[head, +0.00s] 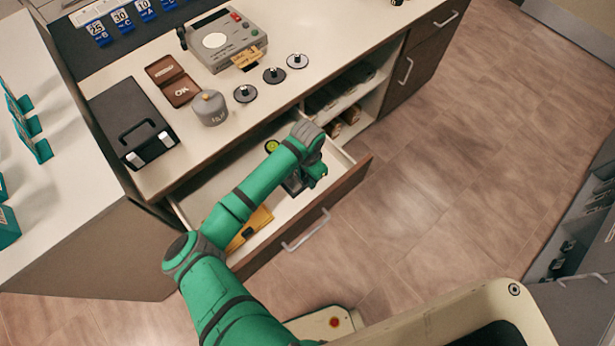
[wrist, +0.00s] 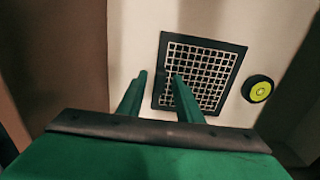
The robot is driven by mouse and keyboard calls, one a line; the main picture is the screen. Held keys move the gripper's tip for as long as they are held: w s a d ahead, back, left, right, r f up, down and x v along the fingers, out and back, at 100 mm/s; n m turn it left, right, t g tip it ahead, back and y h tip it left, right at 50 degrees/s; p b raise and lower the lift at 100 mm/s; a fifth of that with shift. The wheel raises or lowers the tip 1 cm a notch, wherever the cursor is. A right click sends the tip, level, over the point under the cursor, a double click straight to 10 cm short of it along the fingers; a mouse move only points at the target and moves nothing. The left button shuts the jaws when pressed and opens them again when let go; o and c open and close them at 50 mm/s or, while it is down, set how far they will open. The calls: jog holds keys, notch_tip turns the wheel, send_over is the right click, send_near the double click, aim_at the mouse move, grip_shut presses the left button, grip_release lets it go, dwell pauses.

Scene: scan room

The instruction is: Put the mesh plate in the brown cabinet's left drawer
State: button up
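The mesh plate is a dark-framed square with a pale grid. In the wrist view the mesh plate (wrist: 205,82) lies on the pale floor of the brown cabinet's open left drawer (head: 212,187). In the head view only a dark part of it (head: 293,184) shows beside my gripper. My gripper (head: 307,182) is down in the drawer. In the wrist view its two green fingers (wrist: 159,74) are apart, with the plate's left edge between them in the picture. The right finger overlaps the mesh; contact with the plate cannot be told.
A yellow-green disc (wrist: 257,89) lies right of the plate, and a yellow item (head: 250,229) lies under my arm in the drawer. The counter above holds a grey weight (head: 209,108), a black case (head: 133,122), several dark discs (head: 273,75) and a grey device (head: 222,40).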

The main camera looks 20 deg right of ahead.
notch_tip(320, 180, up, 12)
jog(key=shift+r, duration=0.15)
dwell(0.6)
dwell(0.4)
